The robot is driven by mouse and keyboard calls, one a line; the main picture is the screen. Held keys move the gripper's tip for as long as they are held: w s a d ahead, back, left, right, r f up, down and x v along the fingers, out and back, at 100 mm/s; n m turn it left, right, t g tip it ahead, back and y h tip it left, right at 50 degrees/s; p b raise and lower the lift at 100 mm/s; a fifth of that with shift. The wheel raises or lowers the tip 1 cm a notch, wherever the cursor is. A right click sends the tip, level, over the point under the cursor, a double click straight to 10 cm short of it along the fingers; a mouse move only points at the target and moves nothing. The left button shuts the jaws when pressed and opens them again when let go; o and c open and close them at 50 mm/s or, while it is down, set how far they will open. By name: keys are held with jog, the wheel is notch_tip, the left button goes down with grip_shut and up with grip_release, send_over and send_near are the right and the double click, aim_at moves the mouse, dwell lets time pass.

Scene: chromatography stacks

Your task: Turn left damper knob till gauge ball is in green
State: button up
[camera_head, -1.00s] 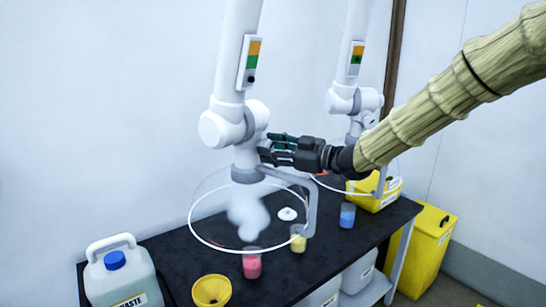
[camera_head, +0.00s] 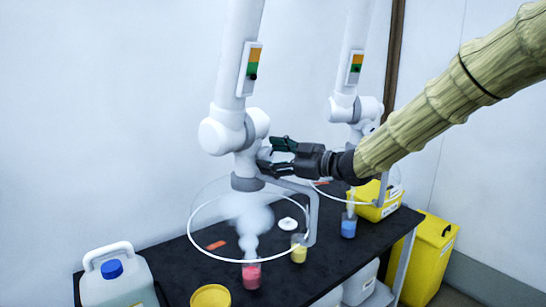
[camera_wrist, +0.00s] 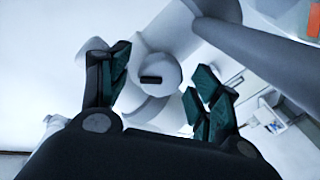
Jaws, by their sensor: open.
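The left extraction arm (camera_head: 228,130) carries a gauge (camera_head: 248,68) with an orange zone above a green one. Its dark ball sits at the lower edge of the green, too small to place exactly. The damper knob (camera_wrist: 160,68) is white and round with a black mark, facing the wrist camera. My gripper (camera_head: 272,154) is at the left arm's joint and hides the knob in the head view. In the wrist view my gripper (camera_wrist: 162,88) is open, its green-padded fingers on either side of the knob, with gaps showing.
The right extraction arm (camera_head: 345,108) has its own gauge (camera_head: 354,68). A clear hood (camera_head: 192,222) hangs over the black table (camera_head: 185,262). Below are red (camera_head: 251,274), yellow (camera_head: 299,250) and blue (camera_head: 348,226) beakers, with vapour over the red one. A waste jug (camera_head: 118,282) stands left.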

jog(key=shift+d, duration=0.1)
jog(key=v, duration=1.2)
jog(key=shift+f, duration=0.1)
